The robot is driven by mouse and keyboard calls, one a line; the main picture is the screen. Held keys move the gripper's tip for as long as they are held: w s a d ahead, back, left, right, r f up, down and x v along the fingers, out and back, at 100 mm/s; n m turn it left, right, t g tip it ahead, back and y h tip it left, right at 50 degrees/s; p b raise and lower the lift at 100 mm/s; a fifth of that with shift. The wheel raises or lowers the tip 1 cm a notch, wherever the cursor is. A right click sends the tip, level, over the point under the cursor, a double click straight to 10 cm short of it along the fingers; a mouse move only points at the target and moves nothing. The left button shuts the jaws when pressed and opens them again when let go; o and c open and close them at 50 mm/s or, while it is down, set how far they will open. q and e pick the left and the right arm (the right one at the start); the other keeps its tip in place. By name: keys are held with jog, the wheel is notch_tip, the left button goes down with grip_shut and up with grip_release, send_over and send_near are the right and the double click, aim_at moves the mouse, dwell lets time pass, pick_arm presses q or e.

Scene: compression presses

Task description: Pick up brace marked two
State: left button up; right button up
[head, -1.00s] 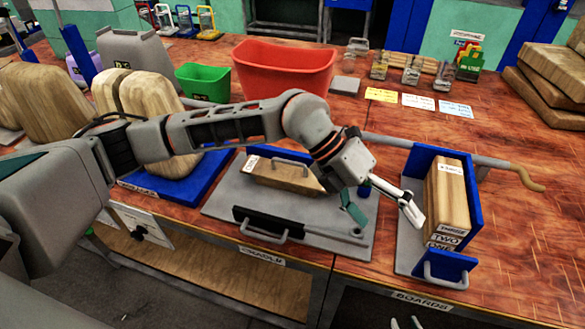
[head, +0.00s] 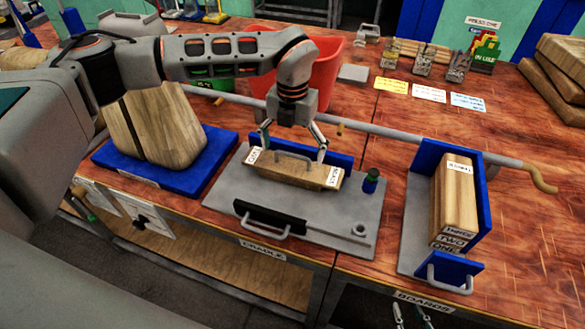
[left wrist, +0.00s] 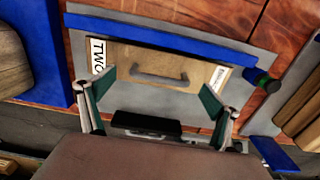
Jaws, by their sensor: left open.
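The brace marked two (head: 290,174) is a wooden block with a metal handle on top and white labels at its ends. It lies on the grey plate of the cradle (head: 228,190). In the left wrist view the brace (left wrist: 152,58) shows the label "TWO" at its left end. My left gripper (head: 291,150) is above the brace, pointing down. In the left wrist view its fingers (left wrist: 152,98) are spread wide, on either side of the handle, with nothing between them. Contact with the brace cannot be told.
A blue holder (head: 482,205) with stacked boards marked "THREE", "TWO" and "ONE" stands at the right. A long bar (head: 420,145) runs behind the cradle. Large wooden blocks (head: 165,125) on a blue base stand at the left. A red bin (head: 325,70) is behind the arm.

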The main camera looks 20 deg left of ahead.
aim_at(293, 165)
pick_arm(q)
jog(key=shift+f, duration=1.25)
jog(key=c, duration=1.8)
jog(key=shift+w+r, duration=0.1)
jog(key=shift+r, duration=0.05)
